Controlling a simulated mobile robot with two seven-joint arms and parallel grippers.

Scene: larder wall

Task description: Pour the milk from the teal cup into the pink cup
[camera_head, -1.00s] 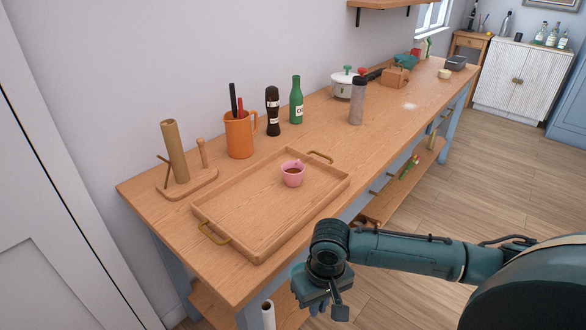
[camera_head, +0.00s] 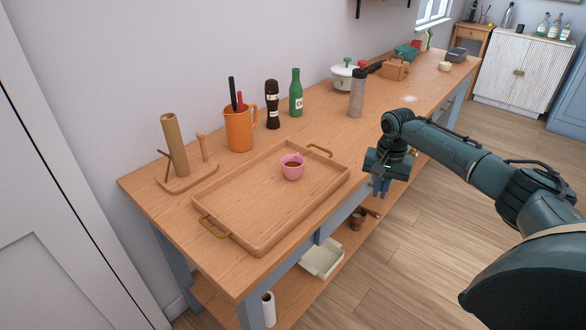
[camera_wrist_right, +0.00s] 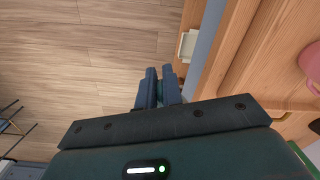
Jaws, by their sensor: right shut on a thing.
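My right gripper (camera_head: 380,188) is right of the tray, out beyond the table's front edge and above the floor. In the right wrist view its fingers (camera_wrist_right: 159,82) are close together around a small teal piece, which I take to be the teal cup (camera_wrist_right: 161,98). The cup is almost wholly hidden, so its milk and tilt cannot be seen. My left gripper is out of view.
An orange jug (camera_head: 239,130), a dark bottle (camera_head: 272,108), a green bottle (camera_head: 296,97) and a grey flask (camera_head: 357,95) stand behind the tray. A wooden stand (camera_head: 190,178) is at the left. The tabletop right of the tray is clear.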

